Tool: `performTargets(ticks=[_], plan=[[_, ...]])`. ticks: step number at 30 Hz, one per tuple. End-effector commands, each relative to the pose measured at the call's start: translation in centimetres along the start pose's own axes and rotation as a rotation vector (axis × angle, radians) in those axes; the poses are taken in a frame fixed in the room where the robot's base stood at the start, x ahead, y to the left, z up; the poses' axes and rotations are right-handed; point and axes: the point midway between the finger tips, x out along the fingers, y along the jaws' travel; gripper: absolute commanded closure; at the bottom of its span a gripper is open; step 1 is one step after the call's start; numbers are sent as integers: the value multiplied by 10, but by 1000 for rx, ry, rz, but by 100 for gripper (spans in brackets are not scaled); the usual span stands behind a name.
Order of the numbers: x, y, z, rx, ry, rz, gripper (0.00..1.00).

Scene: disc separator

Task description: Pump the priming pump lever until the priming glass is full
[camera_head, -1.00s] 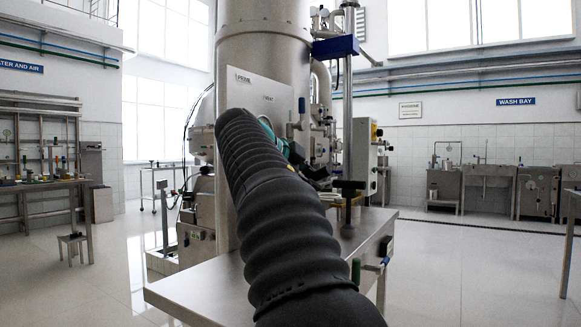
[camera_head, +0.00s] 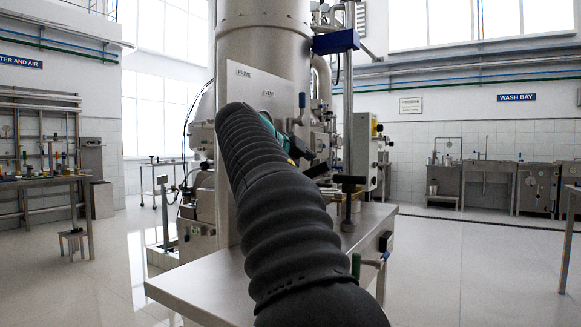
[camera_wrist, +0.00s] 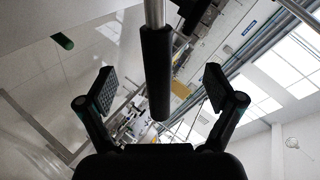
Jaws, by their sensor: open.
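In the wrist view a metal rod with a long black grip (camera_wrist: 156,75), which looks like the pump lever, runs down between the fingers of my gripper (camera_wrist: 158,92). Both fingers stand well apart, with a gap on each side of the grip, and I see no contact. In the head view my dark ribbed arm hides most of the gripper; a teal part shows near its end, in front of the large steel column (camera_head: 262,50). I cannot make out the priming glass or its level for certain. The PRIME label is on a panel (camera_head: 247,92) on the column.
A grey control box (camera_head: 364,150) stands behind. Open floor (camera_head: 460,270) lies to the right.

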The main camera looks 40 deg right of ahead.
Motion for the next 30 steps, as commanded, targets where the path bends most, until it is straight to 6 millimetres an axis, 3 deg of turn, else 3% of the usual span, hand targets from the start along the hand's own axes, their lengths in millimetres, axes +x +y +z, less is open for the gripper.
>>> performTargets(ticks=[5,21,30], plan=[[-10,0,0,0,-1,0,8],[-76,-1,0,0,-1,0,8],[-80,0,0,0,0,0,8]])
